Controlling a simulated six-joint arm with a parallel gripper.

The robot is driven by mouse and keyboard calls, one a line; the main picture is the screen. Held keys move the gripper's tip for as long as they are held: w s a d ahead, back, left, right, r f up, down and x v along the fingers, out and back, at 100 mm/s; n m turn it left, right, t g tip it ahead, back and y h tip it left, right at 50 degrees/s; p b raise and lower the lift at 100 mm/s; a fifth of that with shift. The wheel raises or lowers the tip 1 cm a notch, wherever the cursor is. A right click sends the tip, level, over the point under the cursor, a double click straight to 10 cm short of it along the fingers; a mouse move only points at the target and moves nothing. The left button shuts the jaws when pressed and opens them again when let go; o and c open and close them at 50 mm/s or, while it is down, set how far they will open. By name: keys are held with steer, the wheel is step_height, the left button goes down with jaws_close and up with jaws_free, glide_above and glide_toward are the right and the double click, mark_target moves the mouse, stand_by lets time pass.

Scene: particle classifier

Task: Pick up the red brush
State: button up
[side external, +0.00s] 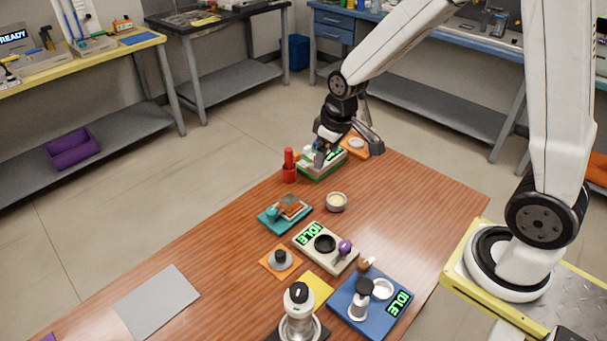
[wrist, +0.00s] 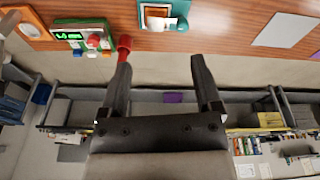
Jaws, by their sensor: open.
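The red brush (side external: 289,160) stands upright at the far-left edge of the wooden table in the side view, with a wider red part at its base. In the wrist view its red body (wrist: 124,45) shows near the tip of the left finger. I cannot tell whether they touch. My gripper (side external: 346,150) is at the table's far end, to the right of the brush and above a green-and-white device. In the wrist view my gripper (wrist: 160,60) has its two fingers wide apart with nothing between them.
The green-and-white device (side external: 321,165) stands close beside the brush. A teal tray (side external: 263,221), a small bowl (side external: 337,202) and a beige device marked IDLE (side external: 310,257) lie nearer. A grey mat (side external: 156,302) is at front left. The table's far-left edge is close to the brush.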

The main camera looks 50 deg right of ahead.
steer(key=w+d+f+n, duration=0.2)
steer(key=w, duration=0.5)
steer(key=w+d+f+n, duration=0.1)
steer(key=w+d+f, duration=0.15)
steer(key=w, duration=0.35)
steer(key=n+g+y, duration=0.1)
steer(key=n, duration=0.2)
glide_above(288, 158)
steer(key=f, duration=0.7)
steer(key=shift+s+d, duration=0.2)
steer(key=shift+d, duration=0.15)
steer(key=shift+w+d+f+n, duration=0.35)
steer(key=shift+f+n, duration=0.15)
steer(key=shift+f, duration=0.1)
steer(key=shift+w+a+f, duration=0.1)
steer(key=shift+a+f, duration=0.05)
steer(key=shift+f, duration=1.15)
steer(key=shift+w+a+f, duration=0.1)
steer(key=shift+w+f, duration=0.05)
steer(key=shift+f, duration=1.15)
steer(key=shift+w+f, duration=0.1)
steer(key=shift+f, duration=1.15)
jaws_close()
